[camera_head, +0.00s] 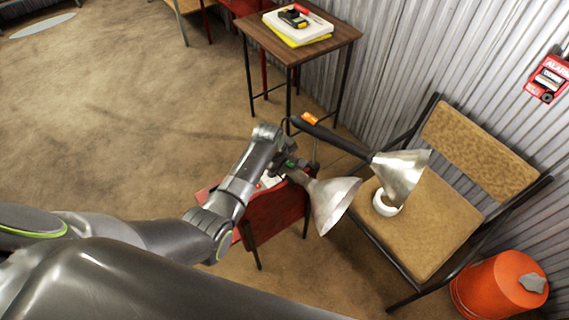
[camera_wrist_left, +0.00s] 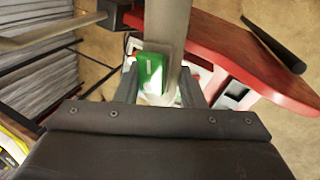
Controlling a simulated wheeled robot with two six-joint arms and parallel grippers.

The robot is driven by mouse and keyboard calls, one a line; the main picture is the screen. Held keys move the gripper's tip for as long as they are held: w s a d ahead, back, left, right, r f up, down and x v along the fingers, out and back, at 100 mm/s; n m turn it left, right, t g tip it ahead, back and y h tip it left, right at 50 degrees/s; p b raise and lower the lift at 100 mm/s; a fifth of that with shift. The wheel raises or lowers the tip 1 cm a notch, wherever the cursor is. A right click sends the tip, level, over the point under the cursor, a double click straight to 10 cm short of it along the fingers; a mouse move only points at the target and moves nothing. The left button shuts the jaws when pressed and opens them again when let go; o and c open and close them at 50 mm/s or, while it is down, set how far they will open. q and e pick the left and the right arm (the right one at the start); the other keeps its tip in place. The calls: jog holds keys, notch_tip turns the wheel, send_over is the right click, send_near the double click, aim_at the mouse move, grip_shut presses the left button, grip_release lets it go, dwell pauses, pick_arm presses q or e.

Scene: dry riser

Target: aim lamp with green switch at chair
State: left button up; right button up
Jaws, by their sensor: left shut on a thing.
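The lamp with the green switch has a silver cone shade (camera_head: 333,202) whose mouth faces down and right, near the chair's left edge. Its green switch (camera_wrist_left: 150,72) sits on a grey housing in the left wrist view. My left gripper (camera_head: 287,160) is shut on this lamp behind the shade; its fingers (camera_wrist_left: 158,92) flank the switch housing. The chair (camera_head: 435,225) has a tan seat and backrest and stands at the right. My right gripper is not in view.
A second lamp (camera_head: 402,172) with a black arm and orange switch (camera_head: 310,118) reaches over the chair. A white ring-shaped thing (camera_head: 386,204) is on the seat. An orange bucket (camera_head: 497,287) stands right; a wooden table (camera_head: 335,43) stands behind.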

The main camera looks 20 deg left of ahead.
pick_arm(q)
jog(key=shift+s+f, duration=0.1)
grip_shut()
jog(key=shift+s+n+p, duration=0.3)
jog(key=shift+n+p, duration=0.4)
jog(key=shift+p, duration=0.3)
jog(key=shift+s+a+r+n+y+p, duration=0.15)
jog(key=shift+s+n+y+p, duration=0.25)
jog(key=shift+n+p, duration=0.4)
jog(key=n, duration=0.1)
jog(key=s+n+y+p, duration=0.1)
jog(key=n+p, duration=0.1)
jog(key=shift+s+f+n, duration=0.2)
jog(key=shift+s+n, duration=0.1)
jog(key=shift+n, duration=0.1)
jog(key=shift+s+d+f+n+y+p, duration=0.15)
jog(key=shift+s+n+y, duration=0.15)
jog(key=shift+n, duration=0.45)
jog(key=shift+s+d+r+n+y+p, duration=0.15)
jog(key=shift+s+n+y, duration=0.15)
jog(key=shift+n, duration=0.45)
jog(key=shift+f, duration=0.1)
